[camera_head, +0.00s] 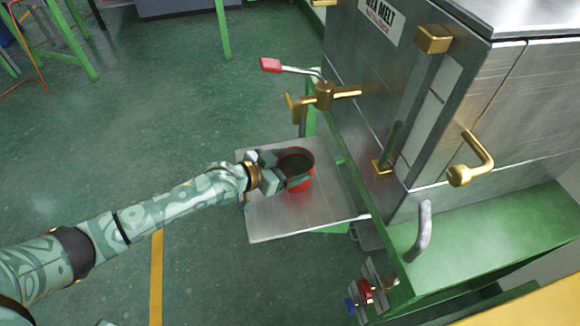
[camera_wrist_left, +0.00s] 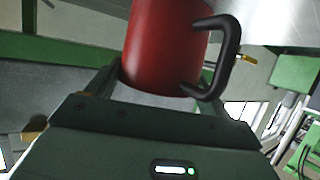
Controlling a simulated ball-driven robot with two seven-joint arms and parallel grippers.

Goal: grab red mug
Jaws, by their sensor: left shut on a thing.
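The red mug (camera_head: 303,180) stands upright over the metal shelf (camera_head: 280,229) in the head view, its dark inside showing. In the left wrist view the red mug (camera_wrist_left: 160,45) fills the top middle, with its black handle (camera_wrist_left: 228,55) on the right. My left gripper (camera_head: 287,176) reaches in from the left and is shut on the mug's body; it also shows in the left wrist view (camera_wrist_left: 160,95), with a finger on each side. I cannot tell whether the mug's base touches the shelf. My right gripper is in neither view.
The steel wax melt machine (camera_head: 400,110) stands right of the shelf. A brass valve with a red-tipped lever (camera_head: 272,65) juts out above the shelf. A grey handle (camera_head: 421,232) and small red and blue valves (camera_head: 366,291) sit lower right. Green floor (camera_head: 150,130) is open at left.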

